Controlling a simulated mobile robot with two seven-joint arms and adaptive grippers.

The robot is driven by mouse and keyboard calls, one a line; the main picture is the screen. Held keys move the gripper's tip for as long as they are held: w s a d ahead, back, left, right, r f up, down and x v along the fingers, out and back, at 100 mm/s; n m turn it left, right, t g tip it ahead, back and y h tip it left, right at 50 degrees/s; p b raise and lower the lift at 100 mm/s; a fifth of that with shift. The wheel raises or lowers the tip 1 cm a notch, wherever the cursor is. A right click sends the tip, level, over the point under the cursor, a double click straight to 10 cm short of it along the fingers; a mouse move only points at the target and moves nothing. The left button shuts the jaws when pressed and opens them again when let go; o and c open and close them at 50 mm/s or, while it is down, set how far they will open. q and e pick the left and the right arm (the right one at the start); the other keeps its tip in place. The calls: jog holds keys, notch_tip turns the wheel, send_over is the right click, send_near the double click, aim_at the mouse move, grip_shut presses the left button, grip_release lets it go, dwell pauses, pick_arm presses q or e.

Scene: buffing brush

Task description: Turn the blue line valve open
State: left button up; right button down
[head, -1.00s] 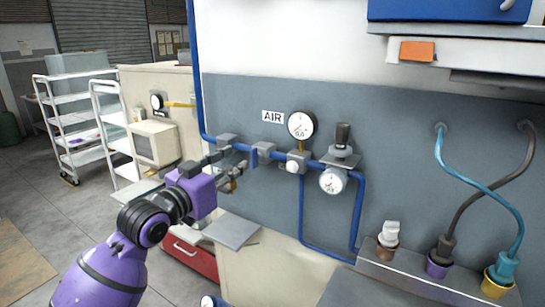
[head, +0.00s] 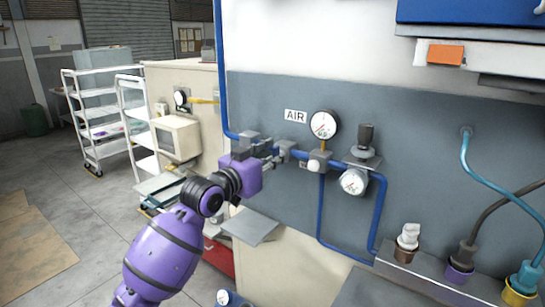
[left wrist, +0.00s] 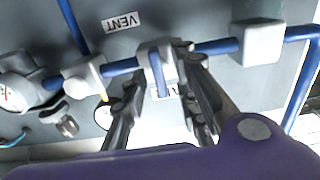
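The blue line valve shows in the left wrist view as a light block (left wrist: 146,55) on the blue pipe (left wrist: 217,46), with a short blue handle (left wrist: 162,78) lying across the pipe. My left gripper (left wrist: 160,68) is open, one finger on each side of the handle, with visible gaps; contact cannot be told. In the head view my left gripper (head: 274,152) is at the pipe left of the round gauge (head: 323,125) and hides the handle. The AIR label (head: 295,115) is above it. My right gripper is not in view.
A regulator with a dark knob (head: 366,137) and a lower gauge (head: 354,182) are right of the valve. A VENT label (left wrist: 122,21) shows upside down in the left wrist view. A grey shelf plate (head: 249,227) is below my arm. Blue and dark hoses hang right.

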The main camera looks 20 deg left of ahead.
pick_arm(q)
grip_shut()
